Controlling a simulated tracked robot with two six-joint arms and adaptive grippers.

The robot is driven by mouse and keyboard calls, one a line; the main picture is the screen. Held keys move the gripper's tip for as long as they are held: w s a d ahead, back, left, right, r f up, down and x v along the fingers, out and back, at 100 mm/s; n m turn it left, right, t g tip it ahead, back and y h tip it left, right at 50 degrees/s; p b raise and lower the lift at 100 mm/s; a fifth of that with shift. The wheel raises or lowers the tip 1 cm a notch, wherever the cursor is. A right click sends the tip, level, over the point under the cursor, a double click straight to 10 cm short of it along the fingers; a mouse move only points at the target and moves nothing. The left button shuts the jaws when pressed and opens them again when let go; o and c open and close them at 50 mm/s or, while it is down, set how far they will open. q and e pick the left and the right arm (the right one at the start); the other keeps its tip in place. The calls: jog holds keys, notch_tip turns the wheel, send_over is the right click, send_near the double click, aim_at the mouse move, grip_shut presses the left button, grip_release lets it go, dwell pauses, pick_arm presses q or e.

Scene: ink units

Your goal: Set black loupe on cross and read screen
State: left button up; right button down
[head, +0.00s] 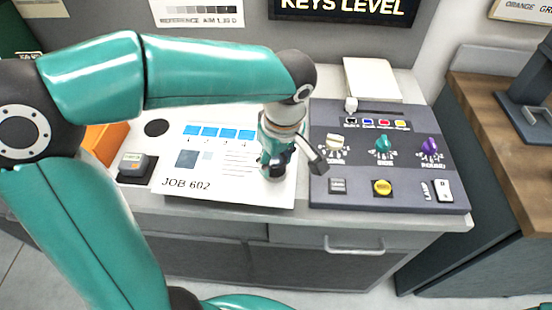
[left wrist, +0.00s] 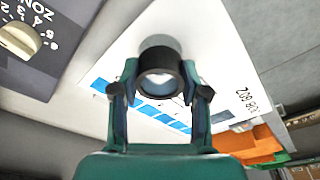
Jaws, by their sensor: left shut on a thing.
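The black loupe (left wrist: 160,72) shows as a dark ring with a clear lens between the fingers of my left gripper (left wrist: 160,95). The gripper is shut on it. In the head view my left gripper (head: 276,165) points down over the right part of the white sheet (head: 230,193) marked JOB 602. The fingers mostly hide the loupe there, and I cannot tell whether it touches the sheet. No cross is visible. The dark screen (head: 345,8) at the top reads "KEYS LEVEL", with its upper part cut off. My right gripper is not in view.
A dark control panel (head: 400,195) with knobs and a yellow button (head: 382,188) stands close right of the gripper. A small grey device (head: 136,165) and a black disc (head: 157,127) lie left of the sheet's print. An orange object (head: 104,138) is at the far left.

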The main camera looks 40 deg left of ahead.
pick_arm(q)
jog(key=shift+r, duration=0.1)
jog(key=shift+r+p, duration=1.1)
jog(key=shift+r, duration=0.35)
dwell(0.8)
